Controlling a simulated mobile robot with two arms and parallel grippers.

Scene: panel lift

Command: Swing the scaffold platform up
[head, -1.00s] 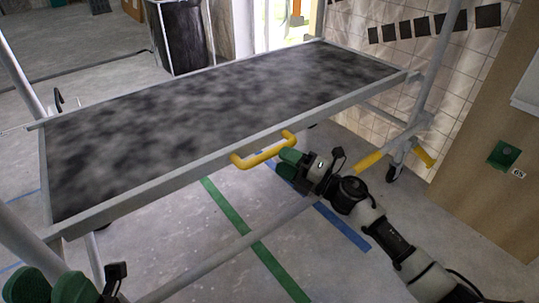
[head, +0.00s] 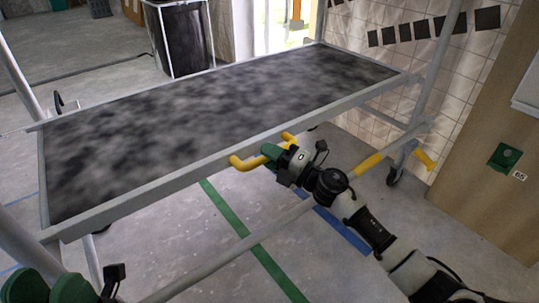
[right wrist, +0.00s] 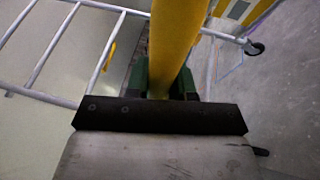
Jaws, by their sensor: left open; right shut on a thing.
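The scaffold platform (head: 200,120) is a dark mottled panel in a grey metal frame, lying across the scaffold in the head view. A yellow handle (head: 243,162) sits on its near long edge. My right gripper (head: 272,153) is shut on the handle, and its green fingers hide part of the bar. In the right wrist view the yellow bar (right wrist: 172,45) runs between the fingers. My left gripper (head: 48,288) is at the lower left corner, open and apart from the platform; its fingers are partly cut off by the frame edge.
Scaffold posts stand left and right (head: 440,65), with a low rail (head: 235,250) in front. A yellow lever (head: 369,164) and a caster (head: 394,176) are at the right post. A black bin (head: 185,38) stands behind. A wooden panel (head: 490,180) is at the right.

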